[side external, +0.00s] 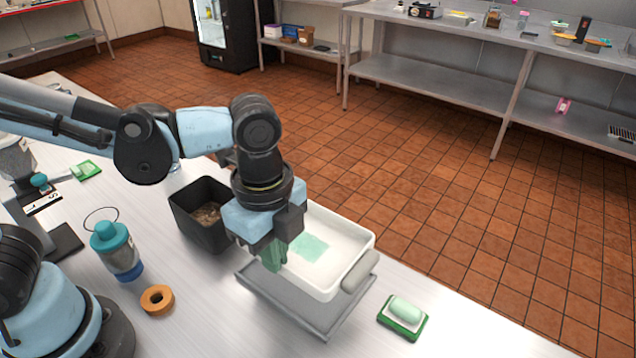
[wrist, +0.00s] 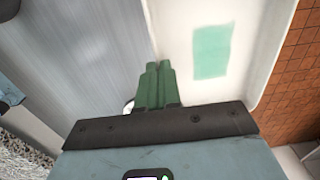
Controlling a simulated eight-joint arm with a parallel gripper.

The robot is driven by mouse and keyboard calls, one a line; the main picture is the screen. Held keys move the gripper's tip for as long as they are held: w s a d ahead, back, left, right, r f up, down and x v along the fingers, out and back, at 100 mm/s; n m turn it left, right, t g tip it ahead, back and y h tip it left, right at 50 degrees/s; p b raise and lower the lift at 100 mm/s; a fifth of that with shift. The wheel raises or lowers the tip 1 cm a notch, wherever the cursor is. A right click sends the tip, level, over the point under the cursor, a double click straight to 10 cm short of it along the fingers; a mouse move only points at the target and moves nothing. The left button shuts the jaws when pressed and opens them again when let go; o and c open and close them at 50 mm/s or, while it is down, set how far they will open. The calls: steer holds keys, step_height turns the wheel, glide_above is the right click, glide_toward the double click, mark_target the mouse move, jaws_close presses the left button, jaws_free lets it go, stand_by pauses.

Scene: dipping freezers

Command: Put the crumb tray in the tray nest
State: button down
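The crumb tray (side external: 345,238) is a white, shallow, open tray with a pale green patch on its floor and a grey grip on its near right end. In the wrist view its white floor (wrist: 262,65) fills the upper right. A flat grey tray nest (side external: 305,308) lies on the bench, partly below and in front of the tray, which overhangs it toward the back. My gripper (side external: 272,258) is at the tray's left wall, pointing down. Its green fingers (wrist: 157,80) are close together, with the thin rim running between them. The tray's underside is hidden.
A black bin (side external: 190,215) with brown crumbs stands just left of my gripper. A teal-capped bottle (side external: 118,252) and an orange ring (side external: 157,299) are farther left. Green soap on a dish (side external: 404,313) lies at right. The bench edge runs behind the tray.

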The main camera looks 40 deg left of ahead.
steer(key=shift+f, duration=3.65)
steer(key=shift+f, duration=0.35)
steer(key=c, duration=1.3)
jaws_free()
steer(key=shift+o, duration=0.2)
steer(key=shift+r, duration=1.5)
steer(key=shift+r, duration=0.1)
steer(key=shift+r, duration=1.9)
